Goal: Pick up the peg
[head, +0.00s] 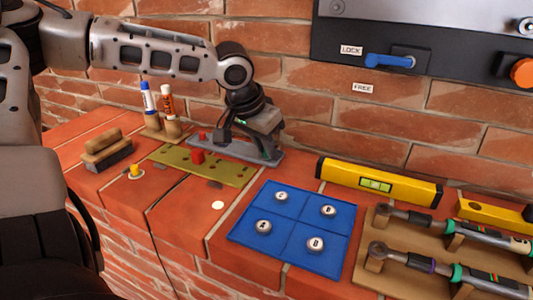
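A small red peg-like block (197,156) stands on the olive-yellow plate with holes (226,174). A smaller red piece (203,135) is just behind it, at the left end of a grey plate (208,148). A yellow peg-like piece (135,171) stands on the bricks left of the olive plate. I cannot tell for sure which is the peg. My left gripper (246,146) points down over the grey plate, right of the red block. Its fingers look apart, with nothing seen between them. My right gripper is out of view.
A wooden-handled brush (106,150) and two markers (158,101) in a holder stand at left. A blue mat (271,226) with round lettered pieces lies in front. A yellow level (379,182) and a wooden tool rack (381,282) are at right. A brick wall rises close behind.

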